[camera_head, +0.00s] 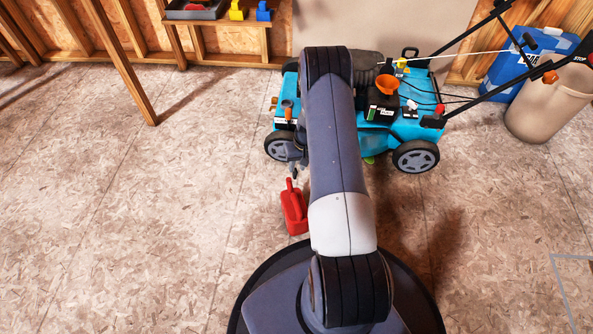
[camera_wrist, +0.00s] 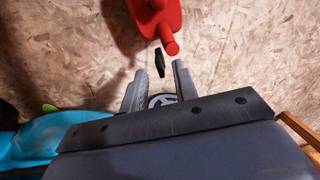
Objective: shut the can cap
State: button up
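The red can (camera_head: 294,210) stands on the floor left of my arm in the head view. In the wrist view the can (camera_wrist: 157,14) is at the top, its round red spout (camera_wrist: 171,47) pointing down the picture. A small dark flat piece (camera_wrist: 159,62), which looks like the can cap, sits beside the spout end; whether it is joined to the spout I cannot tell. My gripper (camera_wrist: 161,76) is open, its two fingers apart, with the dark piece just beyond and between the tips. I see no contact. In the head view my gripper (camera_head: 294,168) is just above the spout.
A blue mower (camera_head: 405,127) stands behind the can, its front wheel (camera_head: 279,147) close to my gripper. An orange funnel (camera_head: 387,84) is on it. Floor left of the can is clear.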

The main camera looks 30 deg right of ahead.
jog(key=shift+a+f, duration=0.15)
jog(key=shift+f, duration=0.75)
grip_shut()
